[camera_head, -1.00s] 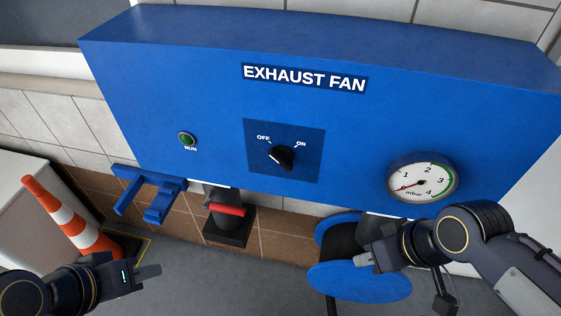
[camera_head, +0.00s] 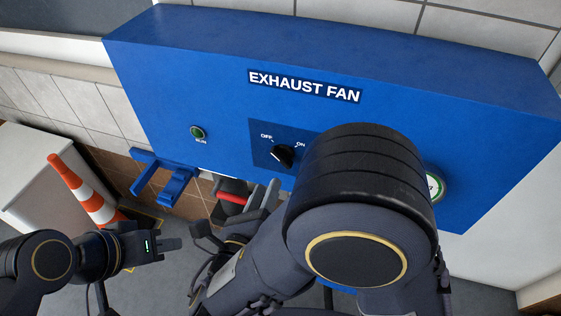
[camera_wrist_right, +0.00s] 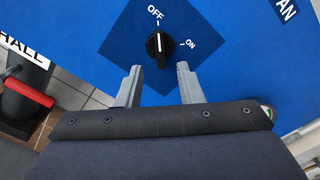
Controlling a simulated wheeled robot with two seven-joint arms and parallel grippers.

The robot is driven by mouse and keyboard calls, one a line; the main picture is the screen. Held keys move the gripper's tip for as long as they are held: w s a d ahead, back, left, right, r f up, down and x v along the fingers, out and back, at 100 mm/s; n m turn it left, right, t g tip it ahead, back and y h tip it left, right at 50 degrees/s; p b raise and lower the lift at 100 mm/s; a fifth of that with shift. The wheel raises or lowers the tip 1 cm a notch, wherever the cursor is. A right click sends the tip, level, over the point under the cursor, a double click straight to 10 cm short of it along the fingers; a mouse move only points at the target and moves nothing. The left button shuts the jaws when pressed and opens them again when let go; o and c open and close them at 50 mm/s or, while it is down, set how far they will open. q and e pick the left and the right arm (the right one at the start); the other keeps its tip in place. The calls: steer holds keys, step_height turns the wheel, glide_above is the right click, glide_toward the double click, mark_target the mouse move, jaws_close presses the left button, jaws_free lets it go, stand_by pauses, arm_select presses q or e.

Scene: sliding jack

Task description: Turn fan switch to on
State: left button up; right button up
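The fan switch is a black rotary knob (camera_head: 282,155) on a dark blue square plate (camera_head: 259,129) marked OFF and ON, under the EXHAUST FAN label (camera_head: 304,87). In the right wrist view the knob (camera_wrist_right: 159,48) has its white pointer line toward the OFF mark. My right gripper (camera_head: 262,196) is open and empty below the knob. In the right wrist view its two fingers (camera_wrist_right: 159,82) are apart, with the knob just beyond and between their tips. My left gripper (camera_head: 170,250) hangs low at the left, away from the panel; its finger gap is unclear.
A green RUN lamp (camera_head: 197,132) and a blue bracket (camera_head: 168,180) are left of the switch. The gauge (camera_head: 435,187) is mostly hidden by my right arm. A red handle (camera_head: 232,198) is below the panel. A traffic cone (camera_head: 85,192) stands at the left.

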mark_target(279, 160)
steer(key=p+x, duration=0.1)
steer(key=x, duration=0.6)
steer(key=shift+w+d, duration=0.1)
steer(key=shift+w, duration=0.2)
jaws_close()
